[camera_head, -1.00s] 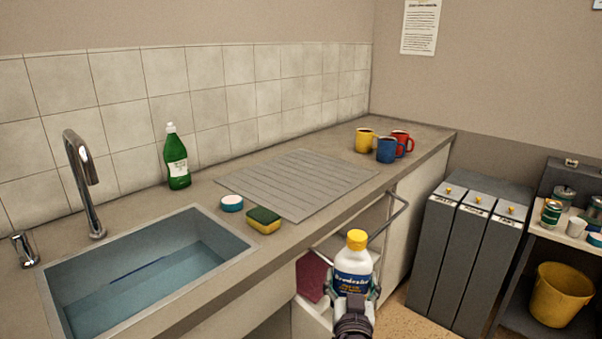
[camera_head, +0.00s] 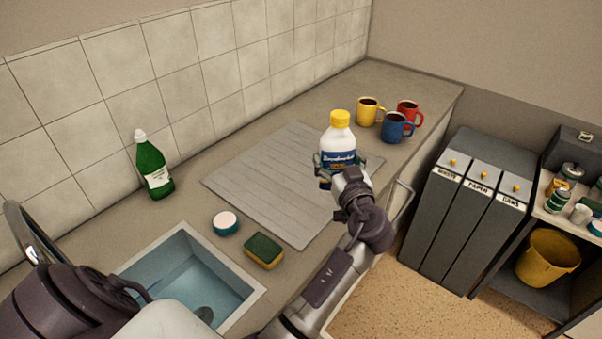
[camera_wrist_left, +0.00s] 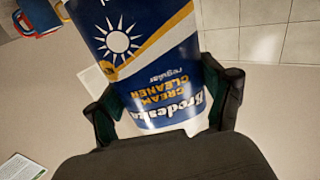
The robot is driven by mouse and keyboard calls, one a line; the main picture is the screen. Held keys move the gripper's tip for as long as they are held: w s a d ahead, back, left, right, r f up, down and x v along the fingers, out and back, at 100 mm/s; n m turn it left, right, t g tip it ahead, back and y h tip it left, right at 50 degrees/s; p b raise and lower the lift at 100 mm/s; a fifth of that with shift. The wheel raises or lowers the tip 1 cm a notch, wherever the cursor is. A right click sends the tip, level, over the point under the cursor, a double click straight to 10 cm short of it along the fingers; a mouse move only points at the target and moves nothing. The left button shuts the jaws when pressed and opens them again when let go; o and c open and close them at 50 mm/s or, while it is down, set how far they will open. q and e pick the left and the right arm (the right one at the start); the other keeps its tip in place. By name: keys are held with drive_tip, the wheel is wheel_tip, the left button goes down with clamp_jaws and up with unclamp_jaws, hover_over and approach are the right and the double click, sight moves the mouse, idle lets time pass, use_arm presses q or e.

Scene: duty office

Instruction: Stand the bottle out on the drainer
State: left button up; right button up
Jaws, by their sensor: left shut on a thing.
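A white bottle (camera_head: 339,147) with a yellow cap and a blue label stands upright in my left gripper (camera_head: 343,170). In the head view it appears over the right part of the grey ribbed drainer (camera_head: 262,173); I cannot tell whether its base touches. In the left wrist view the bottle's label (camera_wrist_left: 150,60) reads cream cleaner, upside down, and the fingers of my left gripper (camera_wrist_left: 165,110) close on both its sides. The gripper hides the bottle's lower end in the head view. My right gripper is not in view.
A yellow mug (camera_head: 368,111), a blue mug (camera_head: 396,128) and a red mug (camera_head: 409,110) stand behind the drainer. A sponge (camera_head: 264,250), a round tub (camera_head: 225,223) and a green bottle (camera_head: 152,168) are near the sink (camera_head: 180,275). Grey bins (camera_head: 470,215) stand at right.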

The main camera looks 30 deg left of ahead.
use_arm(q)
drive_tip(key=w+a+f, duration=0.1)
drive_tip(key=a+f, duration=0.8)
drive_tip(key=a, duration=0.1)
drive_tip(key=shift+f+b, duration=0.4)
drive_tip(key=shift+b, duration=0.05)
drive_tip(key=o, duration=1.7)
drive_tip(key=shift+s+d, duration=0.1)
drive_tip(key=shift+d, duration=0.05)
drive_tip(key=b+v, duration=0.3)
drive_tip(key=v, duration=0.7)
drive_tip(key=shift+s+d+f+b, duration=0.15)
drive_tip(key=shift+s+d+b, duration=0.1)
drive_tip(key=shift+b, duration=0.05)
drive_tip(key=shift+s+d, duration=0.45)
